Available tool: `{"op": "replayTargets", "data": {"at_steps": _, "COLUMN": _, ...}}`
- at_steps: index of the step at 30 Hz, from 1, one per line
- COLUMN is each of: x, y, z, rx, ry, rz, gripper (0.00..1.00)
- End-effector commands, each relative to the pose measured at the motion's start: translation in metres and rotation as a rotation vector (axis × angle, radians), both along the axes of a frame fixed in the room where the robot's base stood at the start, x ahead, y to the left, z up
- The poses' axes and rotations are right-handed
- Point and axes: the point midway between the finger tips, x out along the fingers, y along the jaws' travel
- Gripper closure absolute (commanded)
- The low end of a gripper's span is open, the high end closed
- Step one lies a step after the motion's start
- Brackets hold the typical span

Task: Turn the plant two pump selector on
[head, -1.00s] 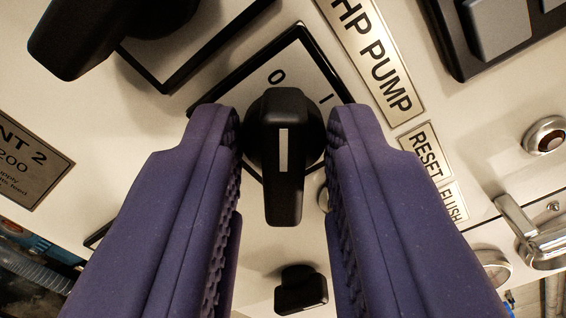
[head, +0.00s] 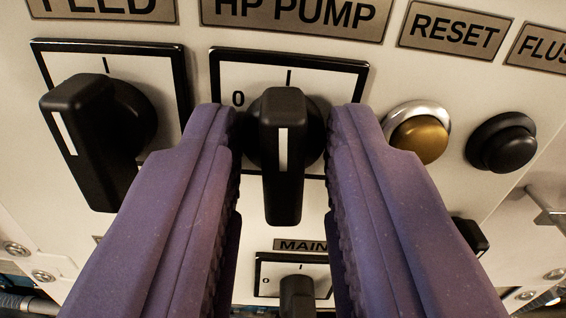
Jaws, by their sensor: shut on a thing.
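The black HP PUMP selector (head: 283,180) is a lever knob with a white stripe, in the middle of the head view. It stands upright in the picture, its top end in line with the "I" mark on its white, black-edged plate (head: 340,78). The "0" mark is to the left of it. The plate's label (head: 300,12) reads HP PUMP. My gripper (head: 283,135) has two purple ribbed fingers, one on each side of the knob, shut on it. The fingers hide the lower corners of the plate. No plant number is legible.
The FEED selector (head: 85,140) stands close on the left, its lever tilted to the left. A yellow button (head: 420,138) under RESET and a black button (head: 502,142) are close on the right. A MAIN selector (head: 297,295) is below, between the fingers.

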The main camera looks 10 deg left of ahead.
Motion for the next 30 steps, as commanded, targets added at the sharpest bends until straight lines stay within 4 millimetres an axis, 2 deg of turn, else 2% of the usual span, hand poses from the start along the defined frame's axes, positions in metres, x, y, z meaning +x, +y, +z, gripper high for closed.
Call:
{"op": "replayTargets", "data": {"at_steps": 9, "x": -0.0001, "y": -0.0003, "z": -0.0001, "rx": 0.094, "ry": 0.031, "rz": 0.000, "gripper": 1.00}}
{"op": "replayTargets", "data": {"at_steps": 23, "x": -0.0001, "y": -0.0002, "z": -0.0007, "rx": 0.107, "ry": 0.036, "rz": 0.000, "gripper": 1.00}}
{"op": "replayTargets", "data": {"at_steps": 24, "x": -0.0001, "y": -0.0002, "z": -0.0007, "rx": 0.107, "ry": 0.036, "rz": 0.000, "gripper": 0.69}}
{"op": "replayTargets", "data": {"at_steps": 25, "x": -0.0001, "y": -0.0002, "z": -0.0007, "rx": 0.107, "ry": 0.036, "rz": 0.000, "gripper": 0.62}}
{"op": "replayTargets", "data": {"at_steps": 30, "x": -0.0001, "y": -0.0002, "z": -0.0004, "rx": 0.106, "ry": 0.036, "rz": 0.000, "gripper": 0.62}}
